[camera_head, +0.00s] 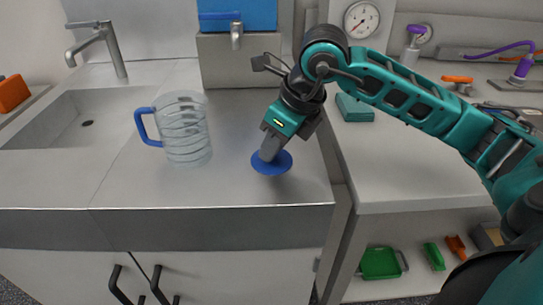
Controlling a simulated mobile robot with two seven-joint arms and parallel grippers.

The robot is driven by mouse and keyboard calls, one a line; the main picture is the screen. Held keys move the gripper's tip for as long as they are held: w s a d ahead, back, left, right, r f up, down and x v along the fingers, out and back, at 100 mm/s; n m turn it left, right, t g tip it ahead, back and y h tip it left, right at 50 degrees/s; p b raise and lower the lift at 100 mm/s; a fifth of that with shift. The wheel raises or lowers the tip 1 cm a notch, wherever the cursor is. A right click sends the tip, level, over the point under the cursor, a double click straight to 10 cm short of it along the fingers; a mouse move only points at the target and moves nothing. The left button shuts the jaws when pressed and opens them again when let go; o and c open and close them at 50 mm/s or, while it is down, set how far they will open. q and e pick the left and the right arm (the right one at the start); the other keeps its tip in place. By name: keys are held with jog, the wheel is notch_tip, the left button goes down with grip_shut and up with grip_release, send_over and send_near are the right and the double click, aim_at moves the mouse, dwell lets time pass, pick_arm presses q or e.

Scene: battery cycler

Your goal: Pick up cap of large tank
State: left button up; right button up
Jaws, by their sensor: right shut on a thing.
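A round blue cap (279,164) lies at or just above the steel counter, right of the middle of the counter. My right gripper (269,153) comes down on the cap from above, and its fingers are shut on it. The fingers hide the cap's upper middle. I cannot tell whether the cap still touches the counter. A clear ribbed tank (185,132) with a blue handle stands upright on the counter to the left of the cap, apart from my gripper. My left gripper is not in view.
A sink (75,120) with a tap (104,45) is at the left. A grey and blue container (237,60) with a spout stands behind. A teal block (354,108) sits on the right bench. The front counter is clear.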

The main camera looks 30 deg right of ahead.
grip_shut()
jog(key=shift+r, duration=0.1)
notch_tip(320, 180, up, 20)
jog(key=p, duration=0.5)
jog(key=a+f+n+g+p, duration=0.1)
jog(key=a+f+n+g, duration=0.1)
jog(key=f+n, duration=0.3)
jog(key=a+f+n+g+p, duration=0.2)
jog(key=f+n, duration=0.3)
jog(key=n, duration=0.9)
jog(key=a+f+n+g+p, duration=0.1)
jog(key=a+f+n+g, duration=0.2)
jog(key=n, duration=0.6)
jog(key=shift+w+f+g+h, duration=0.15)
jog(key=shift+f+g+h, duration=0.25)
jog(key=shift+f+g, duration=0.45)
pick_arm(q)
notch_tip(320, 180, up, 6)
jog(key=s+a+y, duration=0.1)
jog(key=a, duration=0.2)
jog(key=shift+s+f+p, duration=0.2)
jog(key=shift+p, duration=0.2)
pick_arm(e)
jog(key=shift+s+a+f+n+h, duration=0.2)
jog(key=shift+f+n, duration=0.25)
jog(key=shift+n, duration=0.3)
jog(key=shift+s+d+f+n+h, duration=0.1)
jog(key=shift+f+n+h, duration=0.3)
jog(key=shift+n, duration=0.35)
